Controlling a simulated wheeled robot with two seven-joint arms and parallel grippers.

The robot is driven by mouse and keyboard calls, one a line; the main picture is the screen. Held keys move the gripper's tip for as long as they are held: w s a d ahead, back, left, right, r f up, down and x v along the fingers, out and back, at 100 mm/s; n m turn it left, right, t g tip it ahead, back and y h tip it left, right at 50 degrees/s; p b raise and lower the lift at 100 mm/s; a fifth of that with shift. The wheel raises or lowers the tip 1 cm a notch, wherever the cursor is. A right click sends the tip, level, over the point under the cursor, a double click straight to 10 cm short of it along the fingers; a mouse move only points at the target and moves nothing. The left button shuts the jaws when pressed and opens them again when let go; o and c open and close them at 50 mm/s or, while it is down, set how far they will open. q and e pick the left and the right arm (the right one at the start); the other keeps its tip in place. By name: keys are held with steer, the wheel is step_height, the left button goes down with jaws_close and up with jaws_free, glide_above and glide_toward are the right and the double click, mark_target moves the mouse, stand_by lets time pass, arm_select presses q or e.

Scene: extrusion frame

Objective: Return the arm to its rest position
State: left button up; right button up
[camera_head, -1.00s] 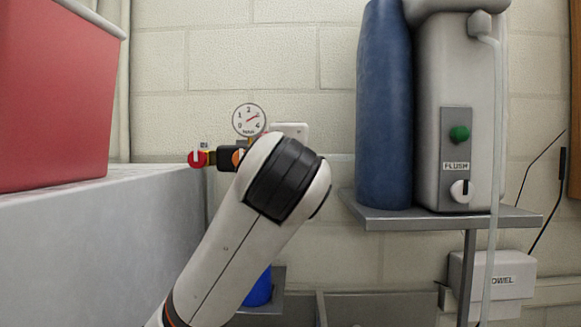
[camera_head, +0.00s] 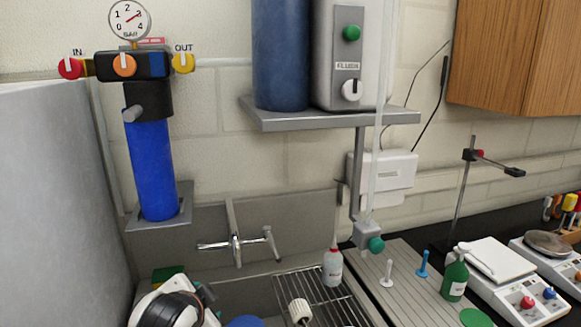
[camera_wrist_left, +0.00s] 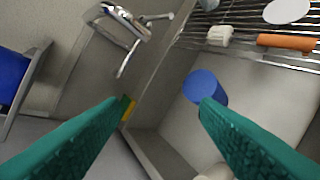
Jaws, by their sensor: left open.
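My left arm (camera_head: 168,308) shows at the bottom left of the head view as a white link with a black band, low over the sink area. Its gripper cannot be made out there. In the left wrist view my left gripper (camera_wrist_left: 165,106) has two teal fingers spread apart, with nothing between them. The fingers point over the sink basin (camera_wrist_left: 165,151). A blue cylindrical object (camera_wrist_left: 205,88) lies in the basin beyond the right fingertip, seemingly apart from it. My right gripper is in neither view.
A tap (camera_head: 236,245) stands at the sink's back. A blue filter housing (camera_head: 152,170) hangs at the left beside a grey wall panel (camera_head: 45,200). A wire rack (camera_head: 345,304) and a white bottle (camera_head: 332,267) are right of the basin. A shelf (camera_head: 285,122) juts out above.

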arm_select(q)
steer(key=s+a+f+n+g, duration=0.2)
steer(key=s+f+n+g, duration=0.15)
steer(key=s+f, duration=0.9)
steer(key=s+a+f+n+g, duration=0.2)
steer(key=s+f+n+g, duration=0.15)
steer(key=s+f, duration=0.85)
steer(key=s+f+g+b, duration=0.1)
steer(key=s+f+b, duration=0.1)
steer(key=f, duration=1.3)
steer(key=s+f+b, duration=0.3)
steer(key=f, duration=1.1)
steer(key=s+a+f+g+b, duration=0.1)
steer(key=s+a+f+b, duration=0.2)
steer(key=s+f, duration=1.3)
step_height(320, 180, down, 3)
steer(key=shift+f+h, duration=0.1)
steer(key=shift+h, duration=0.2)
